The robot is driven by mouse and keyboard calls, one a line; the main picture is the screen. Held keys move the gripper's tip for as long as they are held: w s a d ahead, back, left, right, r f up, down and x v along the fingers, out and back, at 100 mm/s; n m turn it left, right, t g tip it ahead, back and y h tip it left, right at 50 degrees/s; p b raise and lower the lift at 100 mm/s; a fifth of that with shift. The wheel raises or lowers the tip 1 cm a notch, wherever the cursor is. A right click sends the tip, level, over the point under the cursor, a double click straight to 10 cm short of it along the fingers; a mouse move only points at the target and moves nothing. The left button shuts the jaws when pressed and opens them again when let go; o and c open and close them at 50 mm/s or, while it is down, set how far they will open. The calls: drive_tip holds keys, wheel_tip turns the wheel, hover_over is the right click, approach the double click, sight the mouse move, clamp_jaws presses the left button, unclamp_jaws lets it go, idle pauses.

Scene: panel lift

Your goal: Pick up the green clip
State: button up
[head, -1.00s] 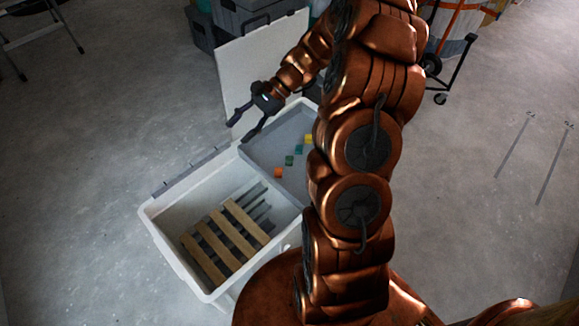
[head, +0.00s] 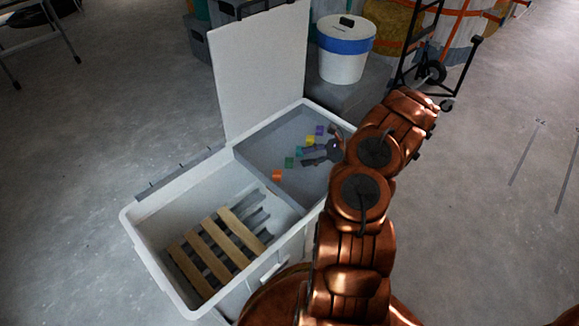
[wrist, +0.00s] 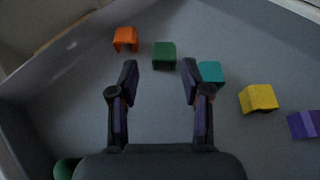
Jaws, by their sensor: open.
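The green clip (wrist: 164,55) lies on the floor of the grey tray (head: 262,150), between an orange clip (wrist: 125,39) and a teal clip (wrist: 210,73). In the head view the green clip (head: 289,162) shows just left of my fingertips. My gripper (wrist: 158,80) is open and empty in the wrist view. Its fingers point at the green clip, which appears just beyond the gap between the tips. My right finger is close to the teal clip. In the head view my gripper (head: 303,156) is over the tray.
A yellow clip (wrist: 258,98) and a purple clip (wrist: 304,124) continue the row to the right. A green object is partly hidden at the wrist view's lower left. The white box (head: 150,245) has wooden slats (head: 212,240) in its other compartment. Its raised lid (head: 250,65) stands behind.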

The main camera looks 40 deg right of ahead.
sight(290, 160)
drive_tip(key=shift+d+f, duration=0.15)
drive_tip(key=shift+f, duration=0.35)
drive_tip(key=shift+b+x, duration=1.8)
drive_tip(key=shift+x, duration=1.95)
drive_tip(key=shift+w+d, duration=0.1)
drive_tip(key=shift+w, duration=0.05)
drive_tip(key=c, duration=0.6)
drive_tip(key=shift+r, duration=0.2)
drive_tip(key=shift+c, duration=0.2)
wheel_tip(290, 160, up, 10)
drive_tip(key=p, duration=0.3)
drive_tip(key=shift+p, duration=0.4)
